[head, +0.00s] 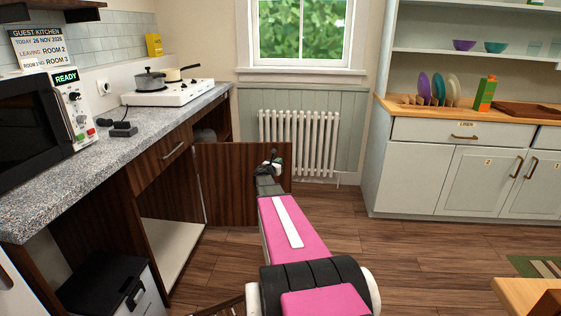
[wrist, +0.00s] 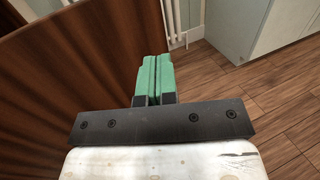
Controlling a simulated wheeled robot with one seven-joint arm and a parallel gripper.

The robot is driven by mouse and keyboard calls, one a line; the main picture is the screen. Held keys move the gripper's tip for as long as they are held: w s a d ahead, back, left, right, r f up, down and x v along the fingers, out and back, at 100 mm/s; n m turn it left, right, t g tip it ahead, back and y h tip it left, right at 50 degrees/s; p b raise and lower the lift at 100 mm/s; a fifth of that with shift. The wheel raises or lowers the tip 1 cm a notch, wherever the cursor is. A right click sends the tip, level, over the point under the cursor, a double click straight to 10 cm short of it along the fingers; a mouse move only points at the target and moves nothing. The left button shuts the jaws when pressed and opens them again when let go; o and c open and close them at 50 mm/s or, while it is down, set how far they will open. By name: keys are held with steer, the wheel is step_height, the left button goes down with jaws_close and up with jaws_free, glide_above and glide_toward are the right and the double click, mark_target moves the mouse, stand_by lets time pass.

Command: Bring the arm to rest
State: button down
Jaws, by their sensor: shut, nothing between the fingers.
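My arm stretches forward from the bottom of the head view, with pink and black links. In the wrist view my gripper (wrist: 153,78) has two green fingers pressed together with nothing between them. In the head view the end of the arm is small and the fingers cannot be made out. The arm's end overlaps the open brown cabinet door (head: 232,183) in the head view. The same door (wrist: 75,75) stands close at the left of the gripper in the wrist view; I cannot tell whether they touch.
A counter (head: 120,150) with a microwave (head: 30,130) and a hob (head: 168,94) runs along the left. A radiator (head: 299,142) is under the window. A pale sideboard (head: 470,170) stands right. A wooden table corner (head: 528,293) is bottom right. Wooden floor (head: 420,250) lies clear between.

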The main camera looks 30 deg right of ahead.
steer(key=s+a+f+m+g+y, duration=0.1)
steer(key=s+a+m+g, duration=0.2)
steer(key=s+a+m, duration=0.4)
steer(key=s+a+f+m+g+y, duration=0.1)
steer(key=s+a+f+m+g, duration=0.2)
steer(key=s, duration=0.6)
steer(key=s+a+f+m+g+y, duration=0.1)
steer(key=s+a+m+y, duration=0.3)
steer(key=a, duration=0.5)
steer(key=s+a+f+m+g+y, duration=0.2)
steer(key=s+a+m+y, duration=0.2)
steer(key=a, duration=0.6)
steer(key=s+a+f+m+g+y, duration=0.1)
steer(key=s+a+m+y, duration=0.3)
steer(key=s+a+m, duration=0.3)
steer(key=s+a, duration=0.2)
steer(key=a, duration=0.1)
steer(key=shift+s+f+g+y, duration=0.2)
steer(key=shift+s+g+y, duration=0.1)
steer(key=shift+s, duration=0.05)
